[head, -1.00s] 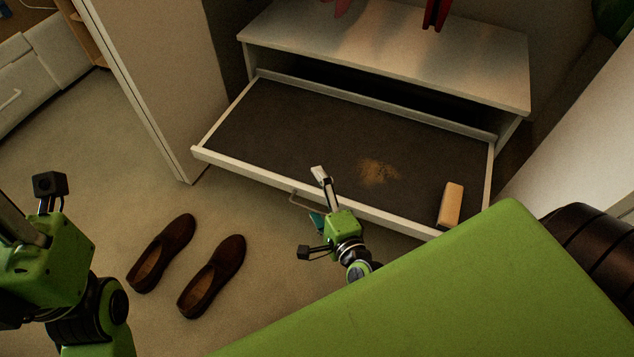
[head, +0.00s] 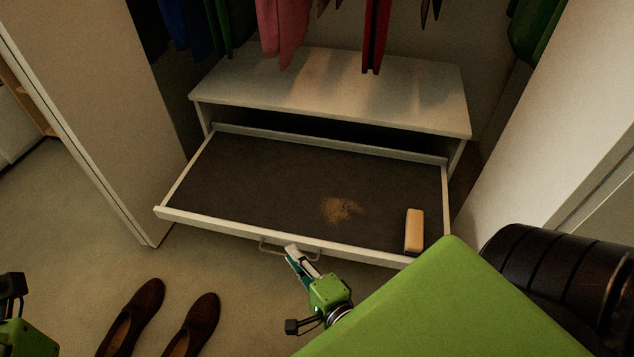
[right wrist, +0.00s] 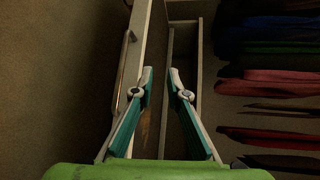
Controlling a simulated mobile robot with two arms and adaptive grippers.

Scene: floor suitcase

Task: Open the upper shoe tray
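The upper shoe tray (head: 195,218) is a wide, dark-lined drawer with a white rim, pulled far out of the white cabinet (head: 330,85). Its thin bar handle (head: 272,248) is on the front rail and also shows in the right wrist view (right wrist: 124,70).
A tan block (head: 413,230) and a brownish patch of dirt (head: 340,209) are on the tray. Two brown shoes (head: 133,315) (head: 193,325) stand on the floor at the left. White panels (head: 115,120) flank the cabinet; clothes (head: 282,30) hang above.

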